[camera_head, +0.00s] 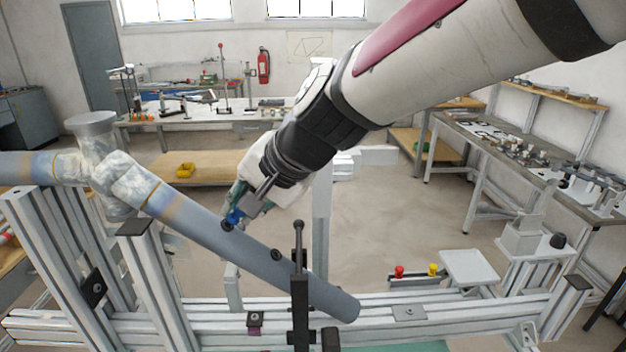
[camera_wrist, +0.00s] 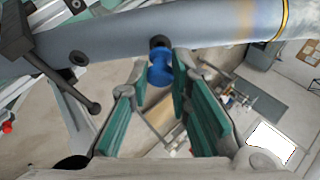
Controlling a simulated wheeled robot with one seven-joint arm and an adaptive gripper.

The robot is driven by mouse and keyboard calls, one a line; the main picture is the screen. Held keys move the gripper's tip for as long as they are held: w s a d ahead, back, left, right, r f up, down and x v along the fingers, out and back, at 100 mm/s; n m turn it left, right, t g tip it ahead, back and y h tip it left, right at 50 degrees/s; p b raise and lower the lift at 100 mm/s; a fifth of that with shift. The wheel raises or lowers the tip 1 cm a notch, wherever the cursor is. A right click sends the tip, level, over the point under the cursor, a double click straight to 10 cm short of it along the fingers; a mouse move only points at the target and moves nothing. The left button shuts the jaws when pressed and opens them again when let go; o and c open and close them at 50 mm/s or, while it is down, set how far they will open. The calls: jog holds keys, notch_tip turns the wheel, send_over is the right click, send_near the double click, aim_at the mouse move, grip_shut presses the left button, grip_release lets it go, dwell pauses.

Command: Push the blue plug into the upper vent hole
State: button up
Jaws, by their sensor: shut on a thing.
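The grey-blue tube (camera_head: 200,226) slants down to the right across the frame in the head view and crosses the top of the wrist view (camera_wrist: 115,38). Its upper vent hole (camera_wrist: 159,41) is a dark ring; the lower hole (camera_wrist: 78,58) lies farther along the tube and also shows in the head view (camera_head: 276,255). My gripper (camera_wrist: 161,80) is shut on the blue plug (camera_wrist: 160,73), which sits between the fingertips. The plug (camera_head: 234,215) is right by the upper hole, its end pointing at it. I cannot tell whether they touch.
A black clamp post with a knob (camera_head: 299,260) stands in front of the tube's lower half. Aluminium frame posts (camera_head: 150,285) stand at left. A red knob (camera_head: 399,270) and a yellow knob (camera_head: 433,269) sit on the frame at right.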

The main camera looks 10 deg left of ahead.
jog(key=shift+s+a+f, duration=0.1)
jog(key=shift+a+f, duration=0.3)
jog(key=shift+f, duration=0.1)
jog(key=o, duration=0.9)
jog(key=v, duration=1.2)
